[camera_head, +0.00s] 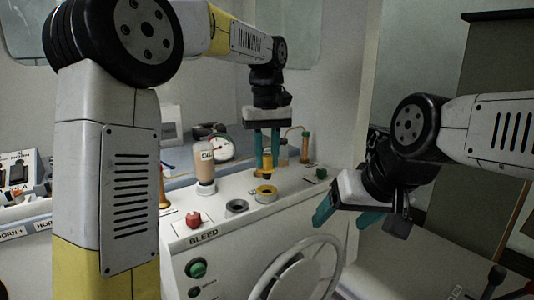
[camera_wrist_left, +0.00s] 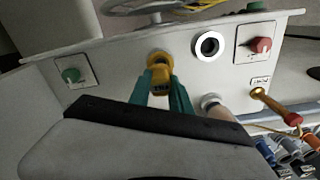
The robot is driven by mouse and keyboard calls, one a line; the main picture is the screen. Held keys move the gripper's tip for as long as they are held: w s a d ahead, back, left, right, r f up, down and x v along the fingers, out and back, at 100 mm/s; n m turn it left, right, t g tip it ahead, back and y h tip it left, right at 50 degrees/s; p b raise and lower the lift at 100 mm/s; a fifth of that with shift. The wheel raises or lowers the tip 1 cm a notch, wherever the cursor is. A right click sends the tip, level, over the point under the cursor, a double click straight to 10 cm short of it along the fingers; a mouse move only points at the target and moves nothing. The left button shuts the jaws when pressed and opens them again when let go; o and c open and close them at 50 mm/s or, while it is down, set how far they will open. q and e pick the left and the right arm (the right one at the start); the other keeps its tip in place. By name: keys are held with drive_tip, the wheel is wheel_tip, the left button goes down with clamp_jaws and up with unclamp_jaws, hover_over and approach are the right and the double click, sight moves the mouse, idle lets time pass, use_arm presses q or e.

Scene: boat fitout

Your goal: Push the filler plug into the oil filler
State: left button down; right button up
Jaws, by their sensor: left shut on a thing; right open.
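My left gripper (camera_head: 267,168) points down over the white console. It is shut on the yellow filler plug (camera_head: 265,163), which also shows between its teal fingers in the left wrist view (camera_wrist_left: 160,77). A yellow-rimmed round fitting (camera_head: 266,193), seemingly the oil filler, is on the console top just below the plug. In the head view a small gap shows between them. The plug hides most of this fitting in the left wrist view. My right gripper (camera_head: 352,216) is open and empty, right of the console.
A grey-ringed opening (camera_head: 237,207) lies beside the yellow-rimmed fitting. A brass-coloured post with a handle (camera_head: 305,147) stands behind right. A handwheel (camera_head: 298,277) is on the console's front.

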sight(267, 179)
use_arm(q)
drive_tip(key=shift+f, duration=2.6)
drive_tip(key=shift+f, duration=0.1)
drive_tip(key=c, duration=1.1)
unclamp_jaws()
wheel_tip(267, 179, up, 8)
drive_tip(key=shift+f, duration=0.1)
drive_tip(key=shift+s, duration=0.1)
